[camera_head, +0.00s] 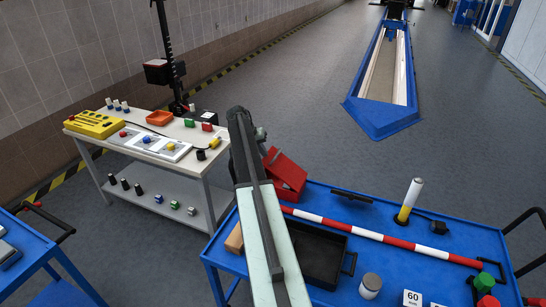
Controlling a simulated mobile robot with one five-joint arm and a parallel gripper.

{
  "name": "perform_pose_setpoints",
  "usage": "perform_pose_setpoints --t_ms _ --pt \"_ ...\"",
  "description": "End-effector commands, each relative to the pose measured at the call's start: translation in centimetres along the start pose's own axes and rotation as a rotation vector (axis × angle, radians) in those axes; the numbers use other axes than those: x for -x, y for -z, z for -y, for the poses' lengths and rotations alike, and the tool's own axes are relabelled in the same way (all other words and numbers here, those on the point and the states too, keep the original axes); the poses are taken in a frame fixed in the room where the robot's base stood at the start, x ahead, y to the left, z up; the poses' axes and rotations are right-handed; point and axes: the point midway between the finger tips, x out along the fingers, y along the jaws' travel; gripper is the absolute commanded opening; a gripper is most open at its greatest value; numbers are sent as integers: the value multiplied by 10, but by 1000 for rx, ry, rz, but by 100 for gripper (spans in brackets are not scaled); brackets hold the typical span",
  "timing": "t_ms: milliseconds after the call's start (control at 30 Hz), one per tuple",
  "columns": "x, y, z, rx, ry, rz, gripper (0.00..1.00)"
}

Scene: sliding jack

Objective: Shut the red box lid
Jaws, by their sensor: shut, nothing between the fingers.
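The red box (283,193) stands at the far left part of the blue cart top (462,238), just right of my arm. Its lid (288,167) looks raised and tilted, not lying flat; its left part is close to or behind my arm, so I cannot tell the exact angle. My arm rises from the bottom of the picture and ends just left of and above the box. I cannot tell whether anything of mine touches the lid.
A red-white striped bar (385,238) crosses the cart beside a black tray (318,257). A white-and-yellow cylinder (409,200) stands farther right. A pale workbench (150,175) with small items is at left. Open floor lies beyond the cart.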

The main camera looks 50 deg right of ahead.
Motion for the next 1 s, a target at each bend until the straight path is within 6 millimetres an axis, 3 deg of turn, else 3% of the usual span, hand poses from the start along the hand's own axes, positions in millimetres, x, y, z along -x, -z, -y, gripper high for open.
perform_pose_setpoints --t_ms 33,100,333,1000 --pt "-12 -2 13 1 2 0 0" --pt "-19 -3 24 1 3 0 0" --pt "-37 -7 46 0 4 0 0" --pt "-47 -11 57 1 6 0 0"
